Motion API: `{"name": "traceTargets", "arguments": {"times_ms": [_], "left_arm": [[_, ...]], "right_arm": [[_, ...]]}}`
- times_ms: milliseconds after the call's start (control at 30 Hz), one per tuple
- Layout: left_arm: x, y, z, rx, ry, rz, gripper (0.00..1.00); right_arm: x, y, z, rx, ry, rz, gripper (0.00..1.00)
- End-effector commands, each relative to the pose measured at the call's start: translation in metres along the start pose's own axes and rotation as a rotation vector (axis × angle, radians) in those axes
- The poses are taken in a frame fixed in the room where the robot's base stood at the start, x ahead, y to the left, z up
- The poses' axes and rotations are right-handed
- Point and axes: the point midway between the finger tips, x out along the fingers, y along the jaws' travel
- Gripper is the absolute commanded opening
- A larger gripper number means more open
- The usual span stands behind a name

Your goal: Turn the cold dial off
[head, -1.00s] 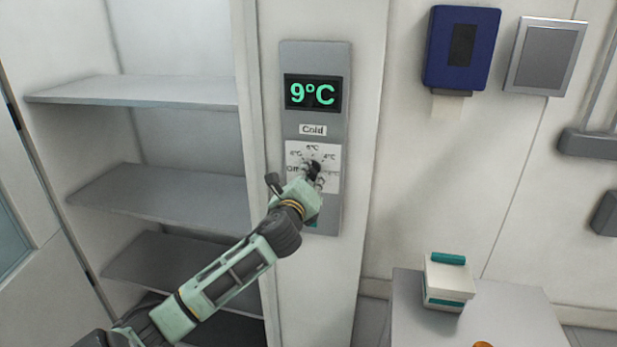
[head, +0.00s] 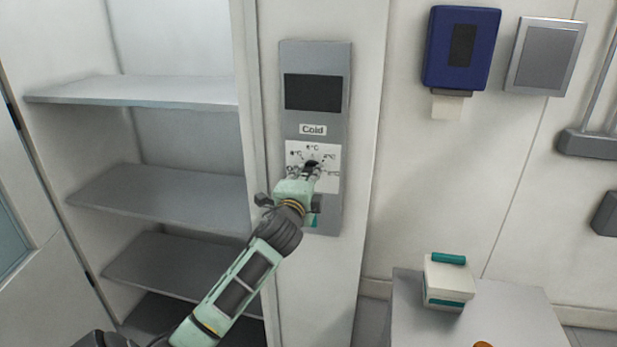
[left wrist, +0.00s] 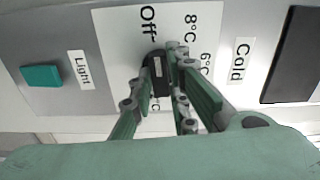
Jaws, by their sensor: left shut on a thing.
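The cold dial (head: 312,165) is a small black knob on a white scale plate, below the "Cold" label (head: 313,129) on the grey wall panel. In the left wrist view the dial (left wrist: 158,72) sits between my fingers, and its pale mark lies towards the word "Off". My left gripper (head: 306,172) is shut on the dial and partly hides the scale in the head view. The display (head: 312,92) above is dark, with no figures. My right gripper is not in view.
A teal light switch (left wrist: 41,76) sits on the same panel, below the dial. Open shelves (head: 165,195) stand left of the panel. A blue dispenser (head: 461,48) hangs to the right. A white and teal box (head: 448,284) stands on a grey table (head: 510,310).

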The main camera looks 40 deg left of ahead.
Motion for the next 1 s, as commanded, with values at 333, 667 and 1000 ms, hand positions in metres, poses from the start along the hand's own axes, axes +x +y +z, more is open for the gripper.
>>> {"name": "traceTargets", "arguments": {"times_ms": [333,667,1000], "left_arm": [[0.0000,0.0011,0.0006,-0.112,-0.002,0.002,0.00],[0.0001,0.0013,0.0006,-0.127,-0.001,0.003,0.00],[0.0000,0.0011,0.0005,-0.126,-0.001,0.002,0.31]], "right_arm": [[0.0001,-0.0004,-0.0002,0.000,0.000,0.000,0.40],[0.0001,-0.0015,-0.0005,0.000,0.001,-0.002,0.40],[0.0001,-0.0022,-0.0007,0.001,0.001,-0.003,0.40]]}}
